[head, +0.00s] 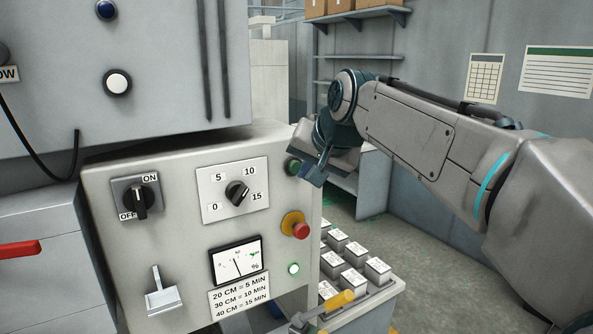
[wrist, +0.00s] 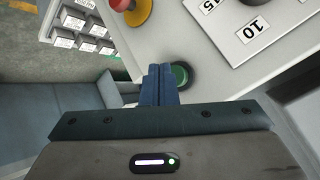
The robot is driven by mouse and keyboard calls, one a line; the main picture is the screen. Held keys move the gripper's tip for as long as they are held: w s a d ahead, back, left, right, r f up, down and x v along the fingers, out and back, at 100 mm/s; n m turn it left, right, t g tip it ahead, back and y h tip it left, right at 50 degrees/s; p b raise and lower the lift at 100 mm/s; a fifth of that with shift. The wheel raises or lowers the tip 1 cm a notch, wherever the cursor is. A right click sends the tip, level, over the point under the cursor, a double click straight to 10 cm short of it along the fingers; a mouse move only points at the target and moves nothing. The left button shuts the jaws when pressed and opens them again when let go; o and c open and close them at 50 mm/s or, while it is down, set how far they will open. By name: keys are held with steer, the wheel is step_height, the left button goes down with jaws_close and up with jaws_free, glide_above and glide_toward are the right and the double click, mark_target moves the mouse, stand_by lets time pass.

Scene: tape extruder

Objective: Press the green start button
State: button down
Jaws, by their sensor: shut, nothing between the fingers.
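The green start button (head: 292,167) sits at the upper right of the machine's front panel, above the red emergency knob. In the wrist view the green button (wrist: 180,75) is round with a dark ring, just beyond the fingertips and partly hidden by them. My gripper (head: 311,178) is shut and empty, right beside the button in the head view. Its two blue fingers (wrist: 158,72) are together in the wrist view, their tips at the button's left edge. I cannot tell whether they touch it.
The panel (head: 185,230) also bears an ON/OFF switch (head: 140,201), a dial (head: 237,193), a red knob on yellow (head: 301,230), a meter (head: 237,262) and a lit green lamp (head: 293,269). A tray of several labelled blocks (head: 352,262) stands at the right. Floor (head: 440,230) beyond is clear.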

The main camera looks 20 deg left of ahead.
steer(key=s+d+b, duration=0.2)
steer(key=s+d, duration=0.1)
steer(key=shift+s+d+b, duration=0.1)
steer(key=shift+d+b, duration=0.2)
steer(key=shift+d, duration=0.1)
stand_by(0.8)
steer(key=s+d+f+g+h, duration=0.1)
steer(key=s+d+f+h, duration=0.1)
steer(key=s+d+f, duration=0.4)
steer(key=s+d+f+m+g+h, duration=0.1)
steer(key=s+d+f, duration=0.5)
steer(key=d+f, duration=0.6)
steer(key=s+d+f+g+h, duration=0.1)
steer(key=s+d+f+h, duration=0.2)
steer(key=s+d+f, duration=0.3)
steer(key=d+f, duration=0.4)
steer(key=shift+s+f, duration=0.2)
